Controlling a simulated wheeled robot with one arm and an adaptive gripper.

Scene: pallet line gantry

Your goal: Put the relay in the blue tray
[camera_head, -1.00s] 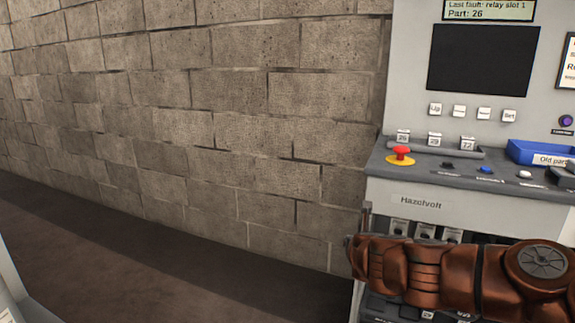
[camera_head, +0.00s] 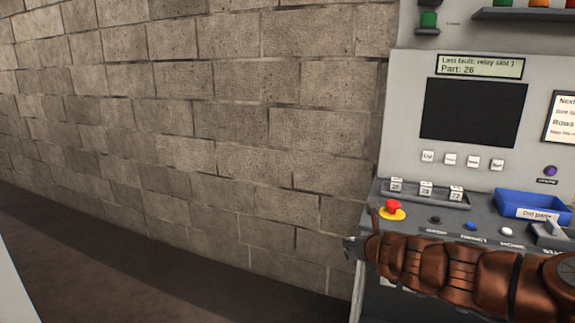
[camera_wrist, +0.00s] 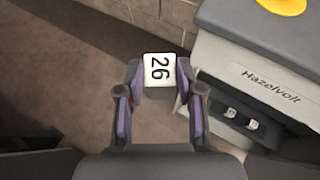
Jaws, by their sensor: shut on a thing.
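A relay (camera_wrist: 158,68), a small block with a white top marked 26, sits between the fingers of my gripper (camera_wrist: 160,92) in the wrist view. The gripper is shut on it and holds it clear of the console, over the floor. In the head view my gripper (camera_head: 353,249) is at the console's left front edge, below the desk top; the relay cannot be made out there. The blue tray (camera_head: 528,203) with an "Old parts" label stands on the desk, to the right of and above my gripper. The tray's inside is only partly visible.
A red stop button (camera_head: 393,207) and several small buttons line the desk front. The screen (camera_head: 480,67) reads relay slot 1, part 26. The floor on the left is free.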

